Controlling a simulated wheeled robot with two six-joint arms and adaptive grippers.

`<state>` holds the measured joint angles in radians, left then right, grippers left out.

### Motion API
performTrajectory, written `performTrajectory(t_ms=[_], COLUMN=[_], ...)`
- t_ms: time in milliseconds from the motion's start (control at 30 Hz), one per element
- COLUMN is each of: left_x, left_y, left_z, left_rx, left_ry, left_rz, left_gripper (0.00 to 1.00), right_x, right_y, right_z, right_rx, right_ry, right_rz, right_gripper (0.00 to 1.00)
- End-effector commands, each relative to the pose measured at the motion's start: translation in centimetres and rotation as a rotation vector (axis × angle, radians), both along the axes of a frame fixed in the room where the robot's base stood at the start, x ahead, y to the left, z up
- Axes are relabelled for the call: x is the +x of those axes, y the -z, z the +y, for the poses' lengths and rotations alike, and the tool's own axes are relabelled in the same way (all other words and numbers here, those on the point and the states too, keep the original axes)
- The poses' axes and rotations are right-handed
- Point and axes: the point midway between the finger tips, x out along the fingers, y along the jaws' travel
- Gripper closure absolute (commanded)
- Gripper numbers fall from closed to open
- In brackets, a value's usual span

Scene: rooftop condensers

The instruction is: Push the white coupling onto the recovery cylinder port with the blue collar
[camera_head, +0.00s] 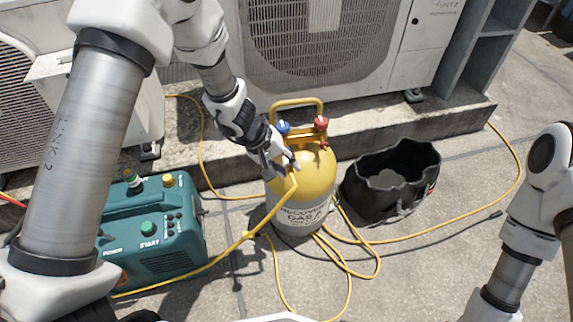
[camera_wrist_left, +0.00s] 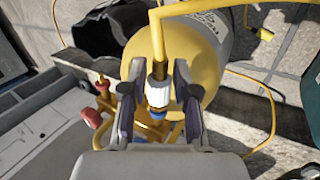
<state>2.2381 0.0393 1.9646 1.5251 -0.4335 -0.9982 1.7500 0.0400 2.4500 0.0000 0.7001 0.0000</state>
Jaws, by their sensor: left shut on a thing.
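The yellow-topped recovery cylinder (camera_head: 316,178) stands upright on the paving. My left gripper (camera_head: 286,163) is at the left side of its top. In the left wrist view, my left gripper (camera_wrist_left: 155,78) is shut on the white coupling (camera_wrist_left: 158,93), with a yellow hose running from its far end. The blue collar (camera_wrist_left: 157,113) is in line with the coupling's near end and looks very close to it. I cannot tell whether the coupling is seated on the port. The coupling is mostly hidden by the fingers in the head view. My right gripper is out of view.
A red knob (camera_head: 321,123) and a blue knob (camera_head: 283,127) are on the cylinder's valves, under a yellow handle. A black tool bag (camera_head: 385,195) stands right of it, a green machine (camera_head: 150,235) left. Yellow hoses loop over the paving. Condenser units stand behind.

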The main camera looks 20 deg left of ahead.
Motion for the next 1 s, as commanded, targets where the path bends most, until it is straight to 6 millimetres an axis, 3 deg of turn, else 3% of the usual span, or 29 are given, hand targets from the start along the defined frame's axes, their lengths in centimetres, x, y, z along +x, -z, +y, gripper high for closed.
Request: performTrajectory(t_ms=[933,967,1000], left_x=[0.88,0.88,0.89], left_y=[-0.03,-0.03,-0.03], left_z=[0.47,0.47,0.48], left_rx=[0.0,0.0,0.0], left_ry=[0.0,0.0,0.0], left_rz=[-0.001,-0.001,-0.001], left_gripper=[1.0,0.67,0.53], right_x=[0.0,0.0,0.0], right_y=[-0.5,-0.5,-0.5], right_z=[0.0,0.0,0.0], right_rx=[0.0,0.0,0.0], right_ry=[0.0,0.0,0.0], right_rz=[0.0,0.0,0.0], right_gripper=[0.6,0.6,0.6])
